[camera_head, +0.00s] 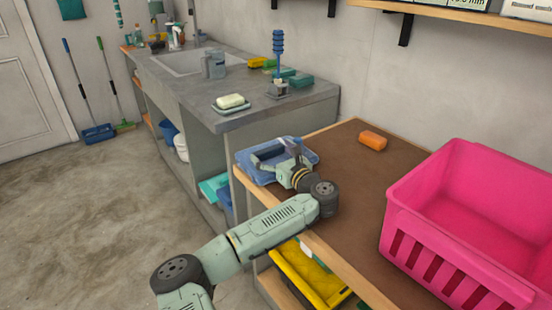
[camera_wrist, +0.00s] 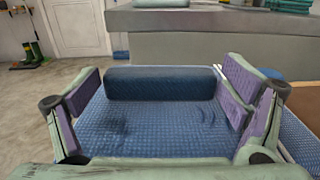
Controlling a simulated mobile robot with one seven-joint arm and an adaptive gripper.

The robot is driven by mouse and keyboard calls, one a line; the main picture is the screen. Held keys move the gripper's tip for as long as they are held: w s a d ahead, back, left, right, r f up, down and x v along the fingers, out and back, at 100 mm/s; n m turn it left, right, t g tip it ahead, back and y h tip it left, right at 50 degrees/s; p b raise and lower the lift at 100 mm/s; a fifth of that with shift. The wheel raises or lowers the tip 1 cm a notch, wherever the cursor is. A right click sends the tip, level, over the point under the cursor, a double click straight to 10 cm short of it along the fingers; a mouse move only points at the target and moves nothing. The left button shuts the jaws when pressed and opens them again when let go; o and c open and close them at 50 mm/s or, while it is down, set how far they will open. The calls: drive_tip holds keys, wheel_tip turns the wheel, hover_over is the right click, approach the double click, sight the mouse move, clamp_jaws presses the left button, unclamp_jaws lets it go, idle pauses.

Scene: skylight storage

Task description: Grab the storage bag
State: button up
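The storage bag (camera_head: 297,151) is a blue, low bundle lying on the left end of the brown-topped table. In the wrist view the storage bag (camera_wrist: 160,127) fills the space below and between my fingers, with a textured blue face and a darker blue raised bar across its far side. My gripper (camera_head: 276,156) is over the bag. In the wrist view my gripper (camera_wrist: 165,88) has its purple-padded fingers wide apart, one on each side of the bar. Whether the pads touch the bag cannot be told. Part of the bag is hidden behind my gripper.
A pink crate (camera_head: 462,215) stands on the table's right side, and an orange block (camera_head: 373,140) lies near the back edge. A grey sink counter (camera_head: 230,115) stands beyond the table. A yellow bin (camera_head: 308,275) sits below the tabletop. The table's middle is clear.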

drive_tip(key=c, duration=0.8)
drive_tip(key=shift+r, duration=0.1)
